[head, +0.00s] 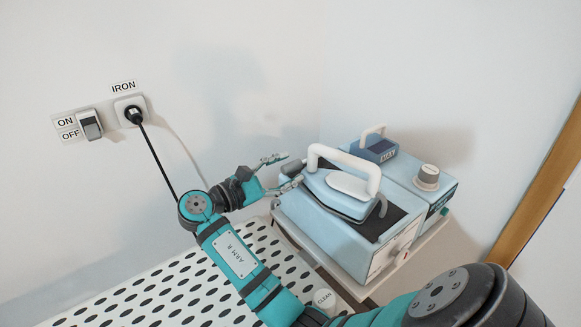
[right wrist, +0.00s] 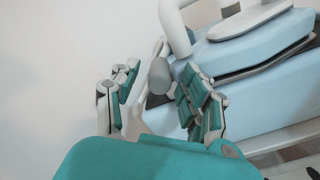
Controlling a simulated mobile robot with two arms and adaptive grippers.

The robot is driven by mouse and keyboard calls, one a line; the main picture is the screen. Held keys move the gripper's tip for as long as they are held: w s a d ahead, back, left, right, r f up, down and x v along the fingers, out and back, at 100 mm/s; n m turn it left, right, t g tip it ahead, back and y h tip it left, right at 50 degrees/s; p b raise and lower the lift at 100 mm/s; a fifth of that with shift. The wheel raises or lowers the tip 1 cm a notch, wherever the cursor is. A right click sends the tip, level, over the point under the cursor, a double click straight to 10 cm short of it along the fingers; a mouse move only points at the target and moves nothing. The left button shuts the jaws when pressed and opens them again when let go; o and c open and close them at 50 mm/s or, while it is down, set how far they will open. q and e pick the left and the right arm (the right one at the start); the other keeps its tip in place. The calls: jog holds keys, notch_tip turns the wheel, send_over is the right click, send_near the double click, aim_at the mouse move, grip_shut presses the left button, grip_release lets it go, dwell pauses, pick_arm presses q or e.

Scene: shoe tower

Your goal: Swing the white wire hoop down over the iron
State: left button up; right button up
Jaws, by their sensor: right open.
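The light-blue iron (head: 340,204) sits on a blue steam station, its white top plate showing. A thick white arch (head: 345,160) rises above the iron; I cannot tell whether it is the hoop or the iron's handle. It also shows at the top of the right wrist view (right wrist: 174,28). My right gripper (head: 281,170) is open to the left of the iron. A grey cylindrical end piece (right wrist: 160,75) lies between its fingers, not visibly clamped. What this piece joins to is largely hidden. My left gripper is out of view.
A white perforated board (head: 180,290) lies below my right arm. A smaller blue unit (head: 380,151) and a round knob (head: 428,176) are behind the iron. A black cord runs from the wall socket (head: 130,108). A switch (head: 90,124) is at left.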

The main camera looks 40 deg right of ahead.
jog(key=shift+a, duration=0.15)
jog(key=shift+c, duration=0.8)
grip_shut()
jog(key=shift+s+f+m, duration=0.4)
jog(key=shift+f+m, duration=0.3)
jog(key=shift+m, duration=0.5)
jog(key=shift+f, duration=0.2)
jog(key=shift+o, duration=0.4)
grip_release()
jog(key=shift+s, duration=0.1)
jog(key=shift+o, duration=0.4)
jog(key=shift+r, duration=0.15)
